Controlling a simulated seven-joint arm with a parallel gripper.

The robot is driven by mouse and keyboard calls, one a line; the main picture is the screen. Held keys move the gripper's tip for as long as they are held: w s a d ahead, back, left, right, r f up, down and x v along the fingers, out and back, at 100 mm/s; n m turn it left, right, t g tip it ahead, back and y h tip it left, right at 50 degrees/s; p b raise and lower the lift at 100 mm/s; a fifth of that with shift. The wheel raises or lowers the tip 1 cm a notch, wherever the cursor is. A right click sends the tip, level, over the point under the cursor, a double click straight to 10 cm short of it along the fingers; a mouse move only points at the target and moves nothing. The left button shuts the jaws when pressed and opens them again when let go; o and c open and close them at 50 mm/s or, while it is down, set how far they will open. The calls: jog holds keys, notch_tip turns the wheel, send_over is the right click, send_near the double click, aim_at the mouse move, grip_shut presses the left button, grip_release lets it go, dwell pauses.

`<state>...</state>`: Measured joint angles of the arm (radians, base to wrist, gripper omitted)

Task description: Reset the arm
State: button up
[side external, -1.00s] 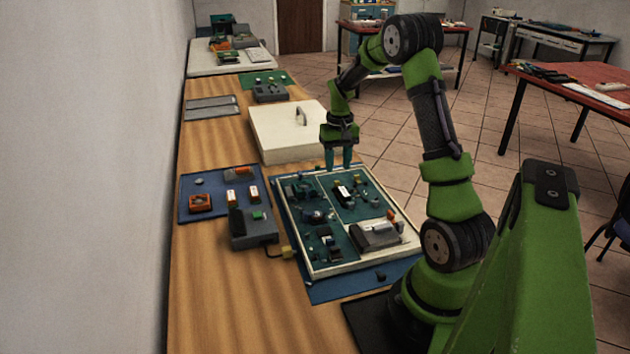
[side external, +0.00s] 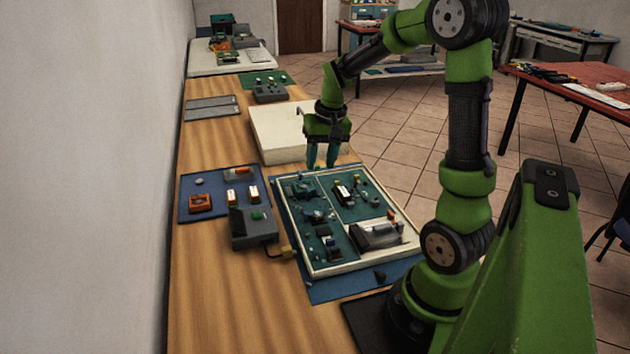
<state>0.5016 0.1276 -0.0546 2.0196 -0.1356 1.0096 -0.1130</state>
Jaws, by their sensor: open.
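My gripper (side external: 321,163) is open and empty, with its two teal fingers pointing down. It hangs above the far edge of the white-framed board (side external: 312,271), just in front of the white box. The board carries teal panels with several small dark parts. A grey and white block (side external: 376,236) sits at its near right. Whether the fingertips touch anything below cannot be told from this view.
The white box (side external: 275,135) with a handle stands behind the board. A grey device (side external: 253,229) with a cable is at the left, beside a blue mat (side external: 187,207) with small parts. Bare wood (side external: 225,310) lies at the near left.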

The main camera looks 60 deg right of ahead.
jog(key=s+a+r+n+t+y, duration=0.1)
jog(key=s+a+r, duration=0.3)
jog(key=a, duration=0.6)
jog(key=s+a+r+n+t, duration=0.4)
jog(key=s+a+r, duration=0.1)
jog(key=a, duration=0.6)
jog(key=shift+r+y, duration=0.4)
jog(key=shift+w, duration=0.1)
